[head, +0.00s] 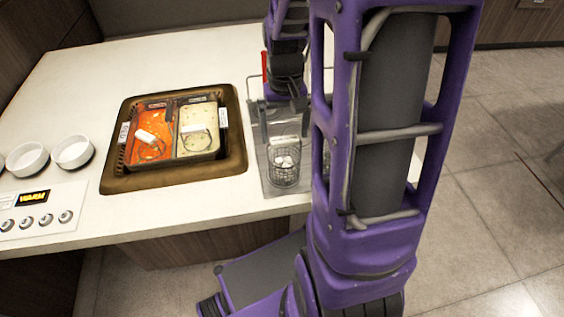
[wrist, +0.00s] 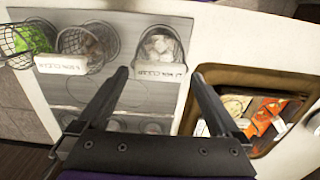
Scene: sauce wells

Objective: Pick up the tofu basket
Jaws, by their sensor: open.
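A wire mesh basket (head: 285,170) with pale whitish chunks, which look like tofu, stands on the grey tray near the counter's front edge in the head view. It also shows at the top of the wrist view (wrist: 160,48), with a white label on its near side. My gripper (head: 284,122) is open and empty, pointing down behind and above this basket in the head view. In the wrist view my gripper (wrist: 158,75) has its fingers spread wide, with the basket's label beyond and between the tips. The fingers look apart from the basket.
Beside it in the wrist view are a basket of greyish food (wrist: 82,45) and one of green leaves (wrist: 32,40). A brown-rimmed pot (head: 240,160) with red and pale broths holds two more baskets. White bowls (head: 72,151) stand at the left.

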